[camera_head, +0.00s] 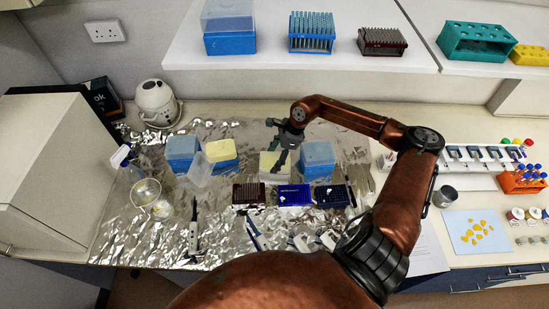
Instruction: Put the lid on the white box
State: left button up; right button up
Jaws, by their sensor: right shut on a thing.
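My right gripper (281,160) reaches in from the right, fingers pointing down over the middle of the foil-covered bench. It is shut on what looks like the pale lid, which is small and partly hidden behind the fingers. A pale cream-white box (270,172) is directly below and behind the fingers. I cannot tell where the lid ends and the box begins, or whether they touch. My left gripper is not in view.
Blue boxes stand left (182,150) and right (318,157) of the gripper. A yellow-topped box (221,150) has a clear cover (199,170) leaning beside it. Dark red (249,193) and blue (294,194) racks lie in front. A shelf (270,60) overhangs the back.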

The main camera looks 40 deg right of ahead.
jog(key=o, duration=1)
jog(key=v, duration=1.2)
